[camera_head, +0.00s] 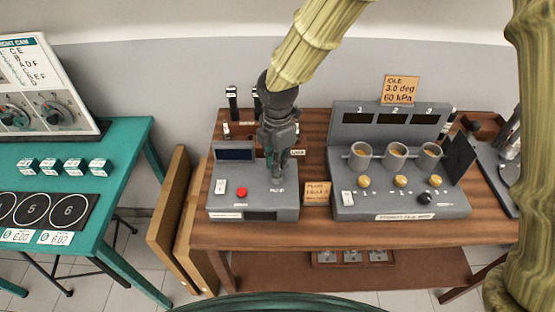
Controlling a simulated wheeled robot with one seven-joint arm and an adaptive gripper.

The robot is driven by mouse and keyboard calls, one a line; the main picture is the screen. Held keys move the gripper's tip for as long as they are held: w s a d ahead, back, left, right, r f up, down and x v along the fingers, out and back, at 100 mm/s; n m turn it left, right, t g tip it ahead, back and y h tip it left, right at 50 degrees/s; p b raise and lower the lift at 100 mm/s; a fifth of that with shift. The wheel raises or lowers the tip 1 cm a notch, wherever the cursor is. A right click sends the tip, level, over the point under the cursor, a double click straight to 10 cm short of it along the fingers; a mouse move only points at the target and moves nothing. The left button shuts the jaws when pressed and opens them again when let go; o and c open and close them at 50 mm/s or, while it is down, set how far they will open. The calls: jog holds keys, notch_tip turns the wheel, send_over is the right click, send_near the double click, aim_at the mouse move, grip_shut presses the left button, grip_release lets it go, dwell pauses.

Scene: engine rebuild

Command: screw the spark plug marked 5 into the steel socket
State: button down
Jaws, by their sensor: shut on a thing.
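My gripper (278,176) points down over the right part of a grey box (253,200) on the wooden bench. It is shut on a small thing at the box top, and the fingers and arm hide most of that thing. I cannot tell whether it is the spark plug marked 5, and I can read no number on it. The steel socket cannot be made out; the spot under the fingers is covered. Slim dark upright pieces (232,98) stand behind the box, partly hidden by my gripper; I cannot tell what they are.
The box has a red button (241,192) and a white switch (220,187). Further right is a grey machine (400,205) with three cups. A teal table (118,150) stands left, and boards (168,215) lean between.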

jog(key=m+p, duration=0.1)
jog(key=m, duration=0.5)
jog(key=shift+r+p, duration=0.1)
jog(key=shift+p, duration=0.25)
jog(key=m, duration=0.3)
jog(key=shift+m+p, duration=0.3)
jog(key=shift+p, duration=0.05)
jog(key=m+p, duration=0.2)
jog(key=m, duration=0.4)
jog(key=shift+m+p, duration=0.45)
jog(key=shift+m, duration=1.35)
jog(key=c, duration=1.5)
grip_release()
